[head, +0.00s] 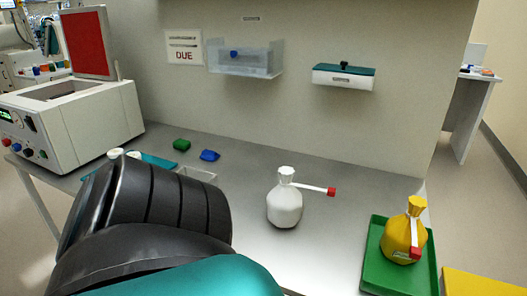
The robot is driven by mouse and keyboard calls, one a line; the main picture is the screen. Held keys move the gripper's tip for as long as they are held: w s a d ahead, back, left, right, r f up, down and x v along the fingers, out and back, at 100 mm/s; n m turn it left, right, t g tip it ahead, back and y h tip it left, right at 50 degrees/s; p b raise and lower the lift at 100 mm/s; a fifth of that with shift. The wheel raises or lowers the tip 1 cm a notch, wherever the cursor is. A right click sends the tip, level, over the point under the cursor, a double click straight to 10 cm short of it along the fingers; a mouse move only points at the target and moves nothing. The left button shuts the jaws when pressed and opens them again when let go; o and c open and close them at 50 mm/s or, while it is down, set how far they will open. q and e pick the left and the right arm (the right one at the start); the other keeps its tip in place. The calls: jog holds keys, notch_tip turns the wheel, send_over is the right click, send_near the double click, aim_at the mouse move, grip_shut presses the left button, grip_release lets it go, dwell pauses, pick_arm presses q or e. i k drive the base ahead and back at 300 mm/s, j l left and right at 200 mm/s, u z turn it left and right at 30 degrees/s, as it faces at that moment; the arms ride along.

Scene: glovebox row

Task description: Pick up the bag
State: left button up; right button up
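Two bags show in the head view. A white bag (285,207) stands upright on the grey bench, its neck gathered, with a white strip ending in a red tip sticking out to the right. A black ribbed arm part with a teal section, seemingly mine, fills the lower left. Neither of my grippers is visible, and nothing visible is touching either bag.
A white machine (75,120) with a raised red-faced lid (85,42) stands at the left. Green (181,145) and blue (209,155) small items lie on the bench. A clear bin (245,60) and teal-lidded box (343,78) are on the wall. Bench around the white bag is clear.

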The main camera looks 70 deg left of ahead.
aim_at(284, 203)
jog(key=u, duration=1.95)
jog(key=z, duration=0.4)
jog(key=j+z, duration=0.2)
jog(key=z, duration=0.2)
jog(key=j+z, duration=0.15)
jog(key=z, duration=0.25)
jog(key=j+z, duration=0.2)
jog(key=z, duration=0.2)
jog(key=k+j+z, duration=0.25)
jog(key=j, duration=0.15)
jog(key=k+j+z, duration=0.25)
jog(key=j, duration=0.15)
